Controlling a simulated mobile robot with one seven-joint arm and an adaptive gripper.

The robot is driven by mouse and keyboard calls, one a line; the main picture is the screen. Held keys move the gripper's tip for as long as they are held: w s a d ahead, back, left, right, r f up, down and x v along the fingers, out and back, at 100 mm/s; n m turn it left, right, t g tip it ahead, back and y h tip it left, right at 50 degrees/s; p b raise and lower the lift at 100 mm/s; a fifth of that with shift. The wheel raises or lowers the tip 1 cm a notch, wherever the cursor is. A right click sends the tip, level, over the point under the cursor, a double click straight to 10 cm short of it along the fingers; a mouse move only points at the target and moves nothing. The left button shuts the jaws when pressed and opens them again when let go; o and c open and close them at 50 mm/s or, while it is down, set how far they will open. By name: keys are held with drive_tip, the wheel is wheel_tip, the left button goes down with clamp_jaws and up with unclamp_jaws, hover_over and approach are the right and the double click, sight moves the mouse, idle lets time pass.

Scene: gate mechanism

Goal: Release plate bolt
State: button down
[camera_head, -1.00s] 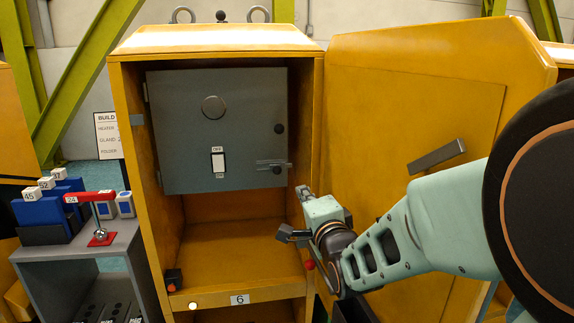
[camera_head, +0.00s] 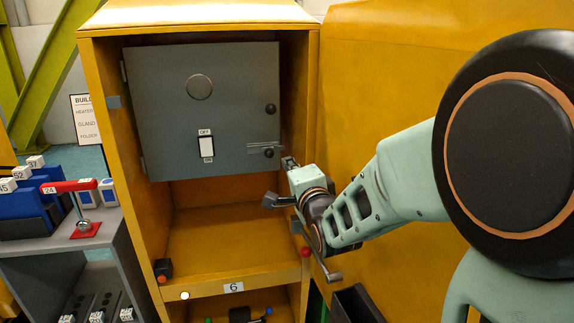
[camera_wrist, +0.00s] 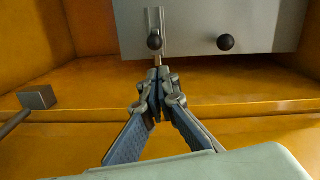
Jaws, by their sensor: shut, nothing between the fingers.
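The grey plate (camera_head: 235,110) is closed across the upper part of the yellow cabinet. Its bolt (camera_head: 262,150) is a slim slide with a dark knob (camera_head: 268,153) at the plate's lower right edge. In the wrist view the bolt's knob (camera_wrist: 155,42) is just beyond my gripper, with a short rod end (camera_wrist: 157,60) below it. My gripper (camera_wrist: 158,72) is shut and empty, its fingertips close to the rod end. I cannot tell whether they touch it. In the head view my gripper (camera_head: 287,163) is just right of and slightly below the bolt.
A second dark knob (camera_head: 270,109) sits higher on the plate, above the bolt. An OFF/ON switch (camera_head: 206,146) is left of it. The yellow cabinet door (camera_head: 385,75) stands open at the right, beside my arm. The cabinet's lower space (camera_head: 215,225) is clear.

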sight(263, 151)
drive_tip(key=x, duration=0.7)
drive_tip(key=shift+w, duration=0.2)
drive_tip(key=shift+a, duration=0.1)
drive_tip(key=shift+s+a+b, duration=0.2)
drive_tip(key=shift+a+b, duration=0.2)
drive_tip(key=shift+a, duration=0.65)
drive_tip(key=shift+s+a+b, duration=0.25)
drive_tip(key=shift+a+b, duration=0.15)
drive_tip(key=shift+a, duration=0.6)
